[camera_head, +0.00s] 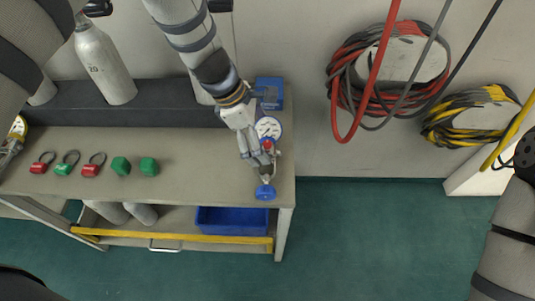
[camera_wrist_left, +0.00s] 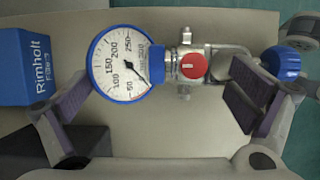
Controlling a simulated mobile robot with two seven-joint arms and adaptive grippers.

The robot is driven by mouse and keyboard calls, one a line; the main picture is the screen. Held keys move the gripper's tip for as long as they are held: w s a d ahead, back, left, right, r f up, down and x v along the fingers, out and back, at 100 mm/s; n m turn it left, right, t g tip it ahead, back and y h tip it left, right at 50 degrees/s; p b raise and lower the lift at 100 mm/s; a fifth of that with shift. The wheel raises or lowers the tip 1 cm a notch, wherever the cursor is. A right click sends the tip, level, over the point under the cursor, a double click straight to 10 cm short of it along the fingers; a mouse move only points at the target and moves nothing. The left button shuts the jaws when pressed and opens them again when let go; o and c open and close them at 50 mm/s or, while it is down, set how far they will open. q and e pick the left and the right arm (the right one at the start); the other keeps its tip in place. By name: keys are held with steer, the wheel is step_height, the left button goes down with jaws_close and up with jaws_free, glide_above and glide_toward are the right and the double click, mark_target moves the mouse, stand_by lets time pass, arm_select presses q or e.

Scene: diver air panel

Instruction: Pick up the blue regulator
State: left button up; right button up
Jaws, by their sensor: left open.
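The blue regulator has a round white gauge with a blue rim (camera_head: 268,128), a metal body with a red knob, and a blue handwheel (camera_head: 265,192). It lies at the right end of the bench top. In the left wrist view its gauge (camera_wrist_left: 121,64) is at the centre left and the handwheel at the right edge. My left gripper (camera_head: 260,160) is low over it, partly hiding its body in the head view. Its fingers are open, one on the gauge side and one by the handwheel, with the body between them. Contact cannot be told.
A blue Rimholt box (camera_head: 270,92) stands behind the regulator. Red and green ring tags (camera_head: 66,164) and green caps (camera_head: 148,167) lie along the bench (camera_head: 200,190). Cylinders (camera_head: 104,68) stand at the back. A blue bin (camera_head: 230,220) is below. Hoses (camera_head: 345,100) hang on the wall.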

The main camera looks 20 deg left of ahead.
arm_select(q)
steer(key=c, duration=1.8)
steer(key=shift+o, duration=0.2)
steer(key=shift+s, duration=0.1)
step_height(320, 180, up, 3)
steer(key=shift+f, duration=0.1)
steer(key=s+d+r+p, duration=0.3)
steer(key=s+d+r, duration=0.1)
steer(key=s+r, duration=0.6)
steer(key=s, duration=0.3)
steer(key=shift+r+p, duration=0.15)
steer(key=shift+p, duration=0.2)
arm_select(e)
steer(key=w+r+t, duration=0.2)
steer(key=w+r, duration=0.3)
arm_select(q)
steer(key=shift+d, duration=0.15)
